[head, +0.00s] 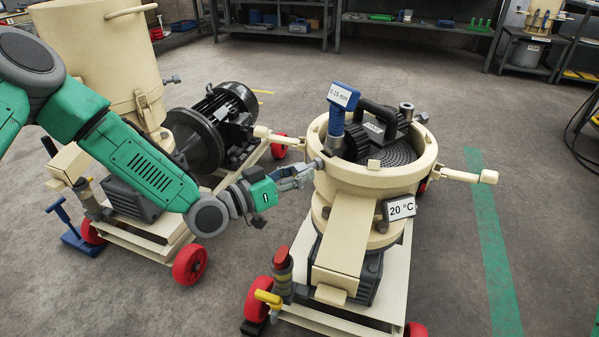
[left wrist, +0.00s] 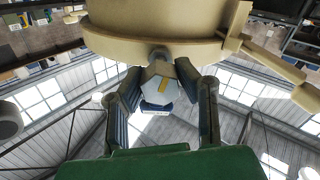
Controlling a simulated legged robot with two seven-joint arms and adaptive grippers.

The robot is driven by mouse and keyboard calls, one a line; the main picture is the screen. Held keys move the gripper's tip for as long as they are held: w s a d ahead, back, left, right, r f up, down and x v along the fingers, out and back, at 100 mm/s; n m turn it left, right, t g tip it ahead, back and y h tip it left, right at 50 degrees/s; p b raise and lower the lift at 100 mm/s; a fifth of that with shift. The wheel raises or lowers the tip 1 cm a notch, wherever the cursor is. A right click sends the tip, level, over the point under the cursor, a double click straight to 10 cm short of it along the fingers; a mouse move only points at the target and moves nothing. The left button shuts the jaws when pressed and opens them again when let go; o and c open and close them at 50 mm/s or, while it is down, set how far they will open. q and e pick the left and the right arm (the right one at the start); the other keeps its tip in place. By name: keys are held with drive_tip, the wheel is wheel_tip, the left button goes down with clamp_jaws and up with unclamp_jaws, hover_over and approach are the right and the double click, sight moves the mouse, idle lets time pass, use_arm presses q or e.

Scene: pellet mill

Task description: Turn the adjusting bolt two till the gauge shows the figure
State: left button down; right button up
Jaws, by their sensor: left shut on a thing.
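The pellet mill's cream round housing (head: 345,180) stands open at the top, with a dark perforated die (head: 398,154) inside. A blue gauge (head: 337,115) stands upright at its left rim; its white face seems to read 0.15 mm. My left gripper (head: 312,170) is at the left side of the housing, its fingers shut on an adjusting bolt. No number on the bolt can be read. My right gripper is not in view.
A 20 °C label (head: 401,208) hangs on the housing front. A black motor (head: 222,115) and a second cream machine part (head: 95,60) stand on the left on red wheels. A handle (head: 470,176) sticks out right. Open floor lies right, with a green stripe (head: 490,240).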

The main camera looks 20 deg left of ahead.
use_arm(q)
drive_tip(key=shift+w+a, duration=0.1)
idle(0.4)
drive_tip(key=c, duration=1.2)
unclamp_jaws()
drive_tip(key=v, duration=1.2)
drive_tip(key=shift+f, duration=0.1)
